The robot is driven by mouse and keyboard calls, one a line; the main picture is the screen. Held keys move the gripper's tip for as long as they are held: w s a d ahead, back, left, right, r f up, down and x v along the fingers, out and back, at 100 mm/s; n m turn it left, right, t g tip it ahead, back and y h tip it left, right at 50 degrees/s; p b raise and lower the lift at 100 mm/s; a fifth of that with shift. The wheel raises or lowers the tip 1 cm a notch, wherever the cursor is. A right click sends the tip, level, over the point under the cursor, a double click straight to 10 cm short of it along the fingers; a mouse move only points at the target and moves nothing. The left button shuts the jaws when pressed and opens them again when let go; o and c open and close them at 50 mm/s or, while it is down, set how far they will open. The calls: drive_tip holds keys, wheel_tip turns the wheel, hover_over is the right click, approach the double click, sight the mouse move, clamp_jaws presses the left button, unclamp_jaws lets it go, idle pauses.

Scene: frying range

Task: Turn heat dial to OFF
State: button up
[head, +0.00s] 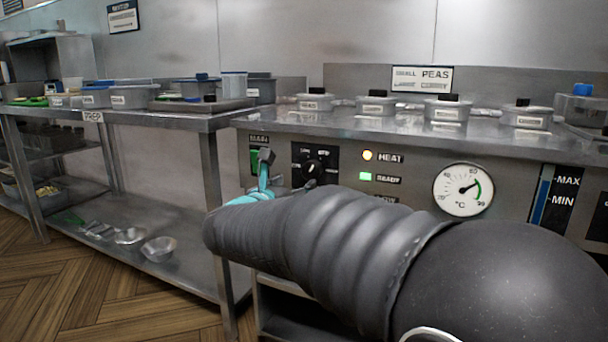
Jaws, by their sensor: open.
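The heat dial (313,167) is a round black knob with a white mark on a dark plate with small white lettering, on the front panel of the steel range. Its exact setting is too small to read. My gripper (287,172) is in front of the panel, just left of and below the dial. One teal finger with a dark tip rises over the main switch area; the other, near the dial's lower edge, is mostly hidden by my grey sleeved arm. The gripper is open and I see nothing between its fingers. Contact with the dial cannot be told.
The green main switch (255,161) is partly covered. An amber heat lamp (368,155) and a green ready lamp (365,176) are lit. A temperature gauge (463,190) sits to the right. Lidded pans (376,105) line the top. A prep table (170,121) stands left.

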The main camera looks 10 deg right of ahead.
sight(309, 173)
drive_tip(key=x, duration=0.7)
drive_tip(key=shift+w+d, duration=0.1)
drive_tip(key=shift+w, duration=0.05)
